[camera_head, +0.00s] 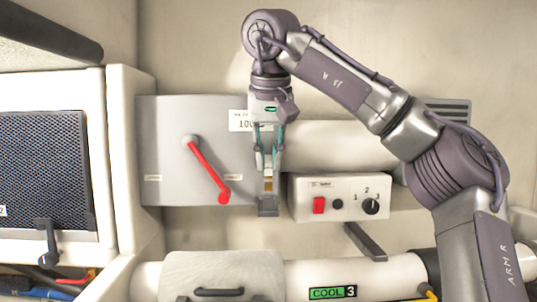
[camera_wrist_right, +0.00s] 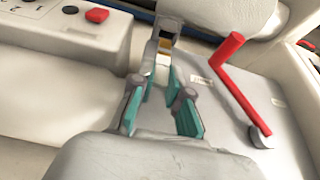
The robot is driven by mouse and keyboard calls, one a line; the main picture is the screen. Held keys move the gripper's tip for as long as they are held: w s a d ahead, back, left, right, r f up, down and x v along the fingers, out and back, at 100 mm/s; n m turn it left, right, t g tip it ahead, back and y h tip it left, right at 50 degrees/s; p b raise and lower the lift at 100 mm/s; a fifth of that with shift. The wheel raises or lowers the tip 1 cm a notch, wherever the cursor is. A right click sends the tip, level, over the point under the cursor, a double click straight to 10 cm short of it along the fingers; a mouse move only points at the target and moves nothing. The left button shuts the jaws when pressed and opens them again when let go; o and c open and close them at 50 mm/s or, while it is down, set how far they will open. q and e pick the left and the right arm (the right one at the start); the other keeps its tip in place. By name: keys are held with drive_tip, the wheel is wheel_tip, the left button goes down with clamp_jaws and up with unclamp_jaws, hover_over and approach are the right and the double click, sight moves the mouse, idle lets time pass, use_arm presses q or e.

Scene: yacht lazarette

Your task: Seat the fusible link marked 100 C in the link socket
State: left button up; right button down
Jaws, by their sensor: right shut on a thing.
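My right gripper (camera_head: 267,168) points down in front of the grey panel, its teal-lined fingers shut on a small brass-coloured fusible link (camera_head: 268,185). In the right wrist view the link (camera_wrist_right: 164,46) shows beyond the fingertips (camera_wrist_right: 163,72). The dark grey link socket (camera_head: 268,207) lies just below the link, and in the wrist view the socket (camera_wrist_right: 168,28) is in line beyond it. The link's lower end meets or overlaps the socket in view; I cannot tell how deep it sits. Its marking is not readable. My left gripper is not in view.
A red-handled lever (camera_head: 208,172) stands on the grey panel (camera_head: 165,130), left of the gripper. A placard reading 100 (camera_head: 240,121) is partly hidden behind the gripper. A control box (camera_head: 340,197) with a red switch and knob is close on the right. A pipe marked COOL 3 (camera_head: 385,278) runs below.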

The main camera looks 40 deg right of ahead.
sight(268, 172)
drive_tip(key=shift+f+b, duration=0.8)
drive_tip(key=shift+f, duration=0.85)
drive_tip(key=c, duration=1.1)
unclamp_jaws()
drive_tip(key=shift+o, duration=0.2)
drive_tip(key=v, duration=1.2)
